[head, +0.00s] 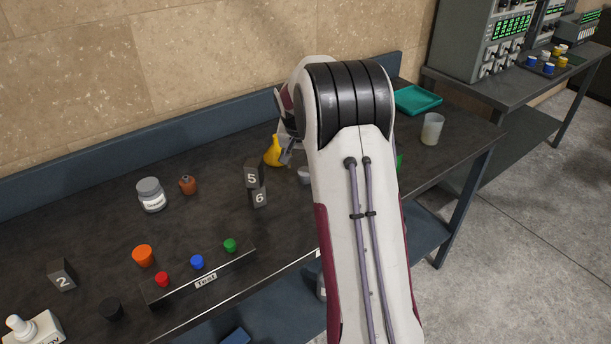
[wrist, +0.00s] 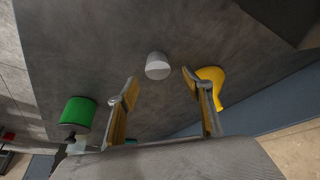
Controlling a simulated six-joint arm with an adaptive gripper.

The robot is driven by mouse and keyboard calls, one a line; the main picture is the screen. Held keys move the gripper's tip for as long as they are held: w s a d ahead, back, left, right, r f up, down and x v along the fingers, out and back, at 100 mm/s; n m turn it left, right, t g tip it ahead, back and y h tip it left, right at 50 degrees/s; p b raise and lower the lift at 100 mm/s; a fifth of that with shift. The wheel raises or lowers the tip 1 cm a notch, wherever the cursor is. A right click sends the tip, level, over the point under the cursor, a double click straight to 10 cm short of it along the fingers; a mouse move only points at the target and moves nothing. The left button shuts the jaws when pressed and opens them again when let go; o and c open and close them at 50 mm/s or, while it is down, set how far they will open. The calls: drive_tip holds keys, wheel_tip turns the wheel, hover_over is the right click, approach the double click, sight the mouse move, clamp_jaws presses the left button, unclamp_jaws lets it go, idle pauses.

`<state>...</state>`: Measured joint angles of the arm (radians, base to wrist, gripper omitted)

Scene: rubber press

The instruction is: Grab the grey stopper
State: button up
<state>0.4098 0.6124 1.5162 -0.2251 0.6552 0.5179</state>
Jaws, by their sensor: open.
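The grey stopper (wrist: 158,65) shows in the wrist view as a small pale rounded piece on the dark table top. It lies just beyond my gripper (wrist: 160,86), roughly in line with the gap between the two fingertips. My gripper is open and nothing is between its fingers. In the head view the stopper (head: 304,174) sits on the table close to my arm, which hides part of that area. Only a bit of my gripper (head: 287,148) shows there, beside the yellow object.
A yellow funnel-like object (wrist: 213,78) is close beside the right finger. A green cylinder (wrist: 78,113) is to the left, apart from the fingers. Number blocks 5 (head: 252,175) and 6 (head: 259,198) stand left of the stopper. A teal tray (head: 417,100) and cup (head: 432,129) are at right.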

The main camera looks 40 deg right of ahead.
sight(305, 171)
drive_tip(key=shift+f, duration=0.1)
drive_tip(key=shift+s+x, duration=0.1)
drive_tip(key=shift+x, duration=1.15)
drive_tip(key=shift+s+x, duration=0.15)
drive_tip(key=shift+x, duration=1.15)
drive_tip(key=c, duration=1.2)
